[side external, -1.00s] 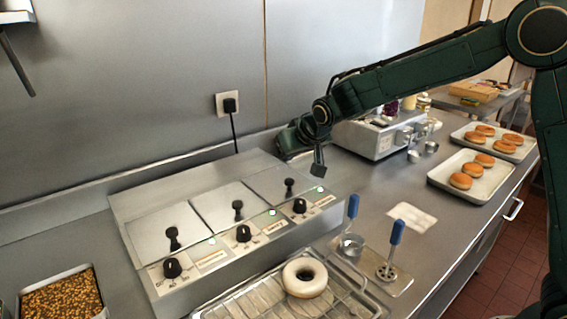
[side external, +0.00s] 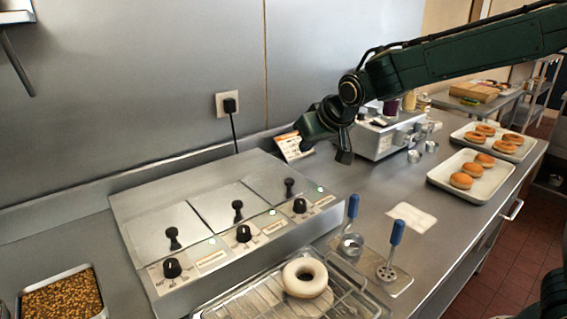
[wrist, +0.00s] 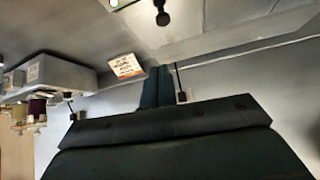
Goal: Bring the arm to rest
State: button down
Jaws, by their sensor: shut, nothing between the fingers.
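My gripper (side external: 343,150) hangs in the air above the counter, to the right of the three-lidded warmer (side external: 225,220), clear of everything. Its fingers are together with nothing between them. In the wrist view, the shut fingers (wrist: 156,85) show as a dark narrow shape in front of the wall. My dark green arm reaches in from the upper right in the side view.
A glazed ring doughnut (side external: 304,277) sits on a wire rack at the front. Two blue-handled tools (side external: 396,232) stand right of it. Trays of doughnuts (side external: 472,187), a grey machine (side external: 378,138) and a small sign (side external: 292,146) are farther back. A nut tray (side external: 60,297) is at lower left.

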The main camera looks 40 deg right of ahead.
jog(key=s+d+n+g+y, duration=0.1)
jog(key=s+d, duration=0.3)
jog(key=s, duration=2.9)
jog(key=shift+r+n+g, duration=0.4)
jog(key=shift+r+g, duration=0.05)
jog(key=shift+g, duration=0.45)
jog(key=shift+w+d, duration=0.1)
